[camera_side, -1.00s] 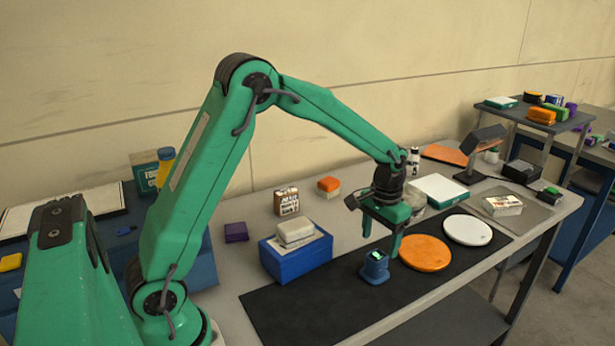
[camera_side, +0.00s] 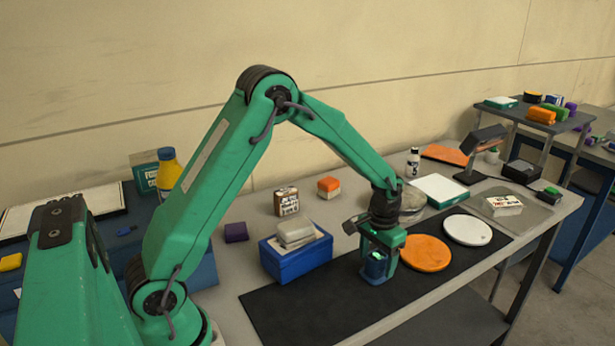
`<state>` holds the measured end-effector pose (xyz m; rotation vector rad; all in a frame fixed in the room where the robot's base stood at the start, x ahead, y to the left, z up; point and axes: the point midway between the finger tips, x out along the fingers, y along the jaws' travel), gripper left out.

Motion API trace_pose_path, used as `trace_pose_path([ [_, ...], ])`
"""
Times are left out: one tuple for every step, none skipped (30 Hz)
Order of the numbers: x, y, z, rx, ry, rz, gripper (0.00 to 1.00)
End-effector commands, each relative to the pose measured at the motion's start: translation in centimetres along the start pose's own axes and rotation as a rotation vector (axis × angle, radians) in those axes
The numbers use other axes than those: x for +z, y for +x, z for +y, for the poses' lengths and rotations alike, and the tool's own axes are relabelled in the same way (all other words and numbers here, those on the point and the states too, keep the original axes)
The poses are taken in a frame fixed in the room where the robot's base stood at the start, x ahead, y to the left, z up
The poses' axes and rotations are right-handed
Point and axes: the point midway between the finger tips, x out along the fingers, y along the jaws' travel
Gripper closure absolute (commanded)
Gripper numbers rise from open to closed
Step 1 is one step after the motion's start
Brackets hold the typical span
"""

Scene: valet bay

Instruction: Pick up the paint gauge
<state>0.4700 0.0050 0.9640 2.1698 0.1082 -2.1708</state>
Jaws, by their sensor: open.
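The paint gauge, a small dark blue device (camera_side: 375,268) with a lit green display, stands on the black mat (camera_side: 300,312). My gripper (camera_side: 378,270) is lowered over it, with its green fingers on either side of it. The fingers are open. The upper part of the gauge is partly hidden by my gripper. I cannot tell whether the fingers touch it.
An orange disc (camera_side: 426,253) lies close to the right of my gripper, with a white disc (camera_side: 467,230) beyond it. A blue box (camera_side: 296,262) with a stacked block stands to the left. The front left of the mat is clear.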

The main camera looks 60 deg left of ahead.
Motion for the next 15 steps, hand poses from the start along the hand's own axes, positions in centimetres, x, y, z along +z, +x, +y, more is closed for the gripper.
trace_pose_path([
  [0.0, 0.6, 0.0, 0.000, 0.000, -0.003, 0.32],
  [0.0, 0.9, 0.0, 0.000, 0.000, -0.003, 0.32],
  [0.0, 1.2, 0.0, 0.000, 0.000, -0.002, 0.32],
  [0.0, 1.3, 0.0, 0.000, 0.000, -0.001, 0.32],
  [0.0, 1.4, 0.0, 0.000, 0.000, 0.000, 0.32],
  [0.0, 1.6, 0.0, 0.000, 0.000, 0.000, 0.32],
  [0.0, 1.6, 0.0, 0.000, 0.000, 0.000, 0.32],
  [0.0, 1.6, 0.0, 0.000, 0.000, 0.000, 0.32],
  [0.0, 1.6, 0.0, 0.000, 0.000, 0.001, 0.32],
  [0.0, 1.6, 0.0, 0.000, 0.000, 0.001, 0.32],
  [0.0, 1.6, 0.0, 0.000, 0.000, 0.001, 0.32],
  [0.0, 1.6, 0.0, 0.000, 0.000, 0.001, 0.32],
  [0.0, 1.6, 0.0, 0.000, 0.000, 0.001, 0.32],
  [0.0, 1.6, 0.0, 0.000, 0.000, 0.000, 0.32],
  [0.0, 1.6, 0.0, 0.000, 0.000, 0.001, 0.32],
])
